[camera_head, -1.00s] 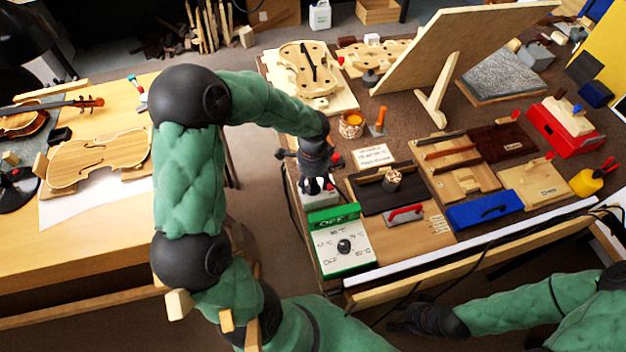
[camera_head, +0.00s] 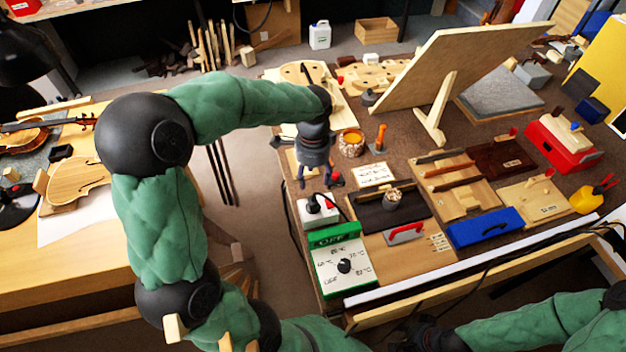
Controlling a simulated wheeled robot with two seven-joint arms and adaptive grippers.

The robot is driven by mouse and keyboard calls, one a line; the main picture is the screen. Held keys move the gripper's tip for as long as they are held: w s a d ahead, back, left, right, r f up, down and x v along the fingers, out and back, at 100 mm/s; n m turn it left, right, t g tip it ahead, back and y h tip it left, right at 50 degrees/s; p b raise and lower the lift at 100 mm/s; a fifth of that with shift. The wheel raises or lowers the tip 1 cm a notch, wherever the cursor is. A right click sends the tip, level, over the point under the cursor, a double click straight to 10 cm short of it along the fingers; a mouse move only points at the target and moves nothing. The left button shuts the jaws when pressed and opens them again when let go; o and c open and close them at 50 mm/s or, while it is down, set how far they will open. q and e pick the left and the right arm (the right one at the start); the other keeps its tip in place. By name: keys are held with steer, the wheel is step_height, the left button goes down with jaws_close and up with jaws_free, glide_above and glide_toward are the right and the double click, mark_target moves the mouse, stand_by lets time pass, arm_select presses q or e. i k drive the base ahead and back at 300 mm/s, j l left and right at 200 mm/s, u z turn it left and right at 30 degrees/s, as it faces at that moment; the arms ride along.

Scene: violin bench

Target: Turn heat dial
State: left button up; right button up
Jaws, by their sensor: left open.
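The heat dial (camera_head: 344,266) is a round black knob on the white face of a control box (camera_head: 330,282) with green edges, at the near left of the workbench. Small markings ring the knob. A green display strip (camera_head: 333,235) sits behind it; its letters are hard to read. My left gripper (camera_head: 316,184) is open and empty, pointing down beyond the box, apart from the dial. A black plug (camera_head: 315,204) sits on a white socket block (camera_head: 319,217) between gripper and box. My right gripper (camera_head: 418,335) is dark and partly hidden at the bottom; its jaws are unclear.
Right of the box lie a red-handled tool (camera_head: 405,233) and a blue case (camera_head: 484,228). A slanted board (camera_head: 450,75) rises at the back. A gap separates the left table.

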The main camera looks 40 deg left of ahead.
mark_target(344, 265)
steer(key=k, duration=1)
